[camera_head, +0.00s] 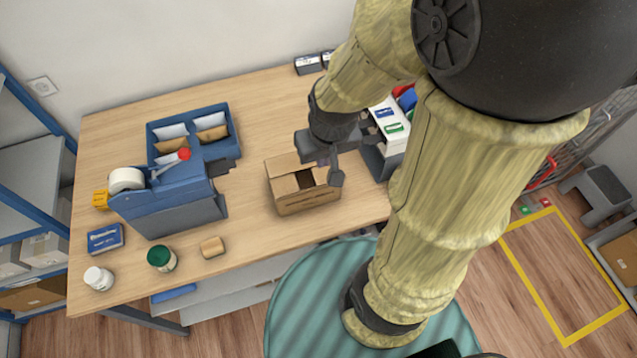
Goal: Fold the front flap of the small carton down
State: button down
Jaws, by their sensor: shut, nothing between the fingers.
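The small brown carton (307,203) stands on the wooden table near its front edge. Its top is partly covered by light-brown flaps, with a dark opening near the middle. I cannot clearly tell the front flap from the others at this size. My gripper (335,179) is at the carton's right side, close to its top right edge, and hides part of that side. It is shut and holds nothing. I cannot tell whether it touches the carton.
A blue tape dispenser (172,203) and a blue tray (231,118) with envelopes stand left of the carton. A grey bin (371,158) with packets is at the right. A green-lidded jar (161,258) and a tan block (212,247) are at the front left.

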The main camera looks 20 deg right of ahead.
jog(key=s+b+x, duration=0.1)
jog(key=b+x, duration=0.5)
jog(key=shift+s+f, duration=0.25)
jog(key=shift+f, duration=0.25)
jog(key=shift+w, duration=0.15)
